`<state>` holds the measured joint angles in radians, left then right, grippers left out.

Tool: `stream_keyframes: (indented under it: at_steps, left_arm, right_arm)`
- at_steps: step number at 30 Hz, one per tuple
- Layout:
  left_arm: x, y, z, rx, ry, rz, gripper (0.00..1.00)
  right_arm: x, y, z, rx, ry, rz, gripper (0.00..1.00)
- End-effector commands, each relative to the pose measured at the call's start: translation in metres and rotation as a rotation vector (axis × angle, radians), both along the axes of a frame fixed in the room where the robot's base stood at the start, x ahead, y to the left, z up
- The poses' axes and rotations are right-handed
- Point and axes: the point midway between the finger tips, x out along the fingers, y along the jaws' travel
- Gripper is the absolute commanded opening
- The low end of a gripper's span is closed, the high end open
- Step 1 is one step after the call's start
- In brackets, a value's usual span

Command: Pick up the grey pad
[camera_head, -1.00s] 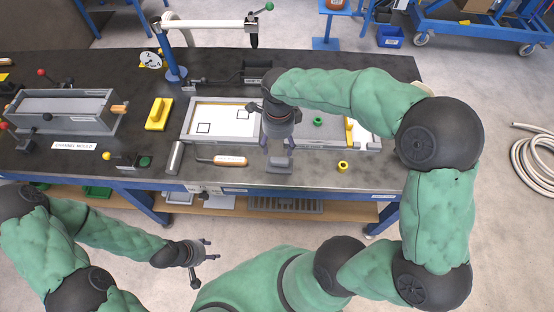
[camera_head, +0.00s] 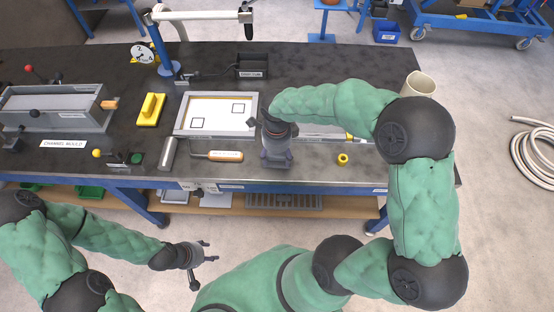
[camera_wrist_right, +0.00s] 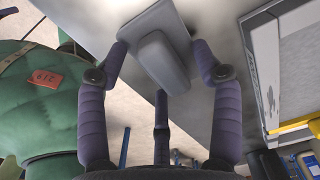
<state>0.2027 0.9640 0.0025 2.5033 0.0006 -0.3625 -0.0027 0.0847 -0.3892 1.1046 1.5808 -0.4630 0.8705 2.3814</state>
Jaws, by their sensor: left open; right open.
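The grey pad (camera_wrist_right: 163,62) shows in the right wrist view as a flat light-grey plate with a raised rounded block on it. It lies on the dark bench top near the front edge. My right gripper (camera_head: 276,160) is open above it in the head view and hides most of it. In the wrist view the purple fingers stand on either side of the raised block, and I cannot tell whether they touch it. My left gripper (camera_head: 206,252) is open and empty, low in front of the bench.
A white-bottomed tray (camera_head: 181,122) lies left of my right gripper. A wooden-handled tool (camera_head: 217,155) and a grey bar (camera_head: 168,153) lie near the front edge. A yellow ring (camera_head: 343,158) is to the right. A yellow block (camera_head: 150,110) and the channel mould (camera_head: 60,118) are further left.

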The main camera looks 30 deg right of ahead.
Motion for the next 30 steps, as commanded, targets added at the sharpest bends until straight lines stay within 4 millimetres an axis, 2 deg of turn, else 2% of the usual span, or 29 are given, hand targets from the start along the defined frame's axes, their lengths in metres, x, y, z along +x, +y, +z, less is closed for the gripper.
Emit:
stream_keyframes:
  at_steps: [7,8,12,14,25,30]
  left_arm:
    - [0.000,0.000,-0.001,0.000,0.000,0.000,0.52]
    - [0.000,0.000,-0.001,0.000,0.000,0.000,0.52]
    - [0.000,0.000,-0.001,0.000,0.000,0.000,0.52]
    - [0.000,0.000,-0.001,0.000,0.000,0.000,0.52]
    - [0.000,0.000,0.000,0.000,0.000,0.000,0.52]
    - [0.000,0.000,0.005,0.000,0.000,0.000,0.52]
  right_arm:
    - [0.000,0.000,-0.003,-0.001,-0.001,-0.001,0.66]
    - [0.000,0.000,-0.003,-0.001,-0.001,-0.001,0.60]
    - [0.000,0.000,-0.003,-0.001,-0.001,-0.001,0.21]
    - [0.000,0.000,-0.003,-0.001,-0.001,0.000,0.05]
    - [0.000,0.000,-0.002,-0.001,-0.001,0.000,0.04]
    - [0.000,0.000,0.007,0.000,-0.001,0.000,0.04]
